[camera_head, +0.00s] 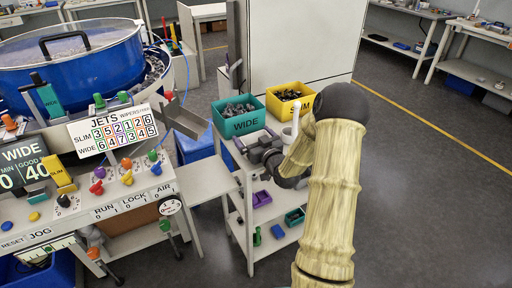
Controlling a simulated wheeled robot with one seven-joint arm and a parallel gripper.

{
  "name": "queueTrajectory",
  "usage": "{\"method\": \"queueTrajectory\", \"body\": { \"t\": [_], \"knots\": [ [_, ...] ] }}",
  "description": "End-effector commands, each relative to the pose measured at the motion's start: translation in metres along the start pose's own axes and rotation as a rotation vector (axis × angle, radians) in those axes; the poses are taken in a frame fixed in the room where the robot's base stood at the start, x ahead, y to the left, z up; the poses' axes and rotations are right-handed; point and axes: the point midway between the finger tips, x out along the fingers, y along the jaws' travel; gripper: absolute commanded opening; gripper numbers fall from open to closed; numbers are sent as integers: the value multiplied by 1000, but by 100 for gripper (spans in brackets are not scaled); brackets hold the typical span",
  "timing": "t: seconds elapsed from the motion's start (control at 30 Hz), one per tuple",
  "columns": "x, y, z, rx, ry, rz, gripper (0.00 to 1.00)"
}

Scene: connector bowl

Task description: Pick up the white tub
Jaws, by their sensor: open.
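My arm reaches over the top of a small grey shelf cart (247,172). My gripper (244,146) is dark, points left and is open, low over the cart's top beside a grey and purple item. A narrow white shape (296,114) stands behind my arm, in front of the yellow bin. My arm hides much of it, so I cannot tell for sure whether it is the white tub. No other clear white tub shows. I see nothing held in my gripper.
A green bin marked WIDE (240,122) and a yellow bin marked SLIM (289,108) hold dark parts at the cart's back. A metal chute (183,119) and blue bowl machine (75,75) stand left. Lower shelves hold purple and green trays. Floor at right is clear.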

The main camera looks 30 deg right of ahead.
Motion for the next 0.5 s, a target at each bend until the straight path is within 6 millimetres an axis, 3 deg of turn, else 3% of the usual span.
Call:
{"method": "queueTrajectory", "body": {
  "t": [0.03,0.2,0.5],
  "knots": [
    [0,0,0,0,0,0,100],
    [0,0,0,0,0,0,67],
    [0,0,-2,-1,1,0,67]
  ]
}}
